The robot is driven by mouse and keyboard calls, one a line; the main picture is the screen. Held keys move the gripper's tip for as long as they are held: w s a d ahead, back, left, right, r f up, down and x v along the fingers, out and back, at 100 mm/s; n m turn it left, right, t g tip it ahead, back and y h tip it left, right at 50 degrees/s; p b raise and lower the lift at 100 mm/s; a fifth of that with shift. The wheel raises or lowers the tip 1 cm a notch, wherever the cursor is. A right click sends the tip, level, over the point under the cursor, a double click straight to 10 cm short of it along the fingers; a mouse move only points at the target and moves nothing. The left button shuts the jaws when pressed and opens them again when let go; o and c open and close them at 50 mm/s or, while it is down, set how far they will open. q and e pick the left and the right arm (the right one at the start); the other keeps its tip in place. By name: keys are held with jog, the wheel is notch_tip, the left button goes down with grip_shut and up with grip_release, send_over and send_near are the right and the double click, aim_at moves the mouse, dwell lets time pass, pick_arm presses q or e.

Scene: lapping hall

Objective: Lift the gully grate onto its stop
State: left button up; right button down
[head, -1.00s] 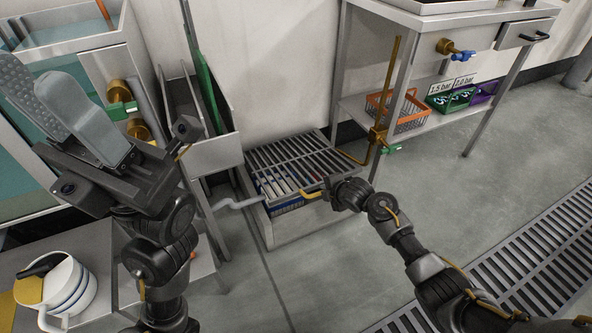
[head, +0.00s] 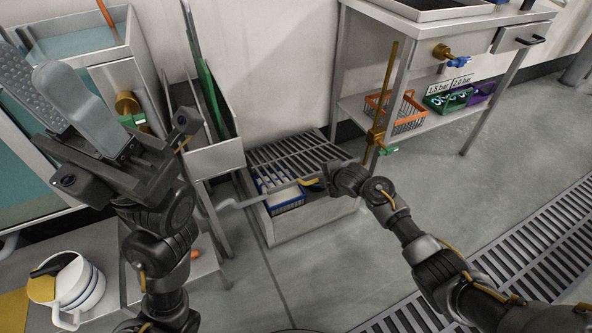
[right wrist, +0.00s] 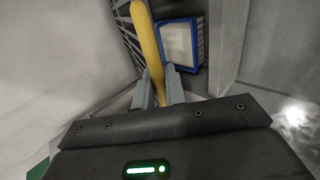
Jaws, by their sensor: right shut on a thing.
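The dark barred gully grate (head: 287,151) lies over the pale gully box (head: 318,222) by the wall, its near edge raised above the box rim. A yellow handle (head: 283,187) is at its near edge. My right gripper (head: 320,185) is shut on the yellow handle, which runs between its fingers in the right wrist view (right wrist: 146,45). A blue-framed white filter (head: 287,204) shows in the box under the raised edge; it also shows in the right wrist view (right wrist: 180,45). My left gripper (head: 45,85) is open and empty at the upper left. I cannot make out the stop.
A narrow metal bin (head: 217,157) with upright boards stands left of the box. A white jug (head: 78,287) is front left.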

jog(key=r+p, duration=0.1)
jog(key=w+r+p, duration=0.1)
jog(key=r, duration=0.1)
jog(key=w+a+r+p, duration=0.1)
jog(key=r, duration=0.1)
jog(key=shift+w, duration=0.1)
jog(key=shift+a+r, duration=0.1)
dwell(0.3)
jog(key=shift+w+a+r+p, duration=0.15)
jog(key=shift+w+r+p, duration=0.3)
jog(key=shift+r, duration=0.3)
jog(key=shift+w+a+r+p, duration=0.2)
jog(key=shift+w+r+p, duration=0.1)
jog(key=shift+w+r, duration=0.4)
jog(key=shift+w+a+r+p, duration=0.15)
jog(key=shift+w+r+p, duration=0.2)
jog(key=shift+r, duration=0.6)
jog(key=shift+w+a+r, duration=0.2)
jog(key=shift+w+r, duration=0.35)
jog(key=shift+r, duration=0.1)
jog(key=shift+w+a+r, duration=0.25)
jog(key=shift+w+r, duration=0.35)
jog(key=shift+r, duration=0.1)
jog(key=shift+w+a+r, duration=0.2)
jog(key=shift+w+r, duration=0.35)
jog(key=shift+r, duration=0.1)
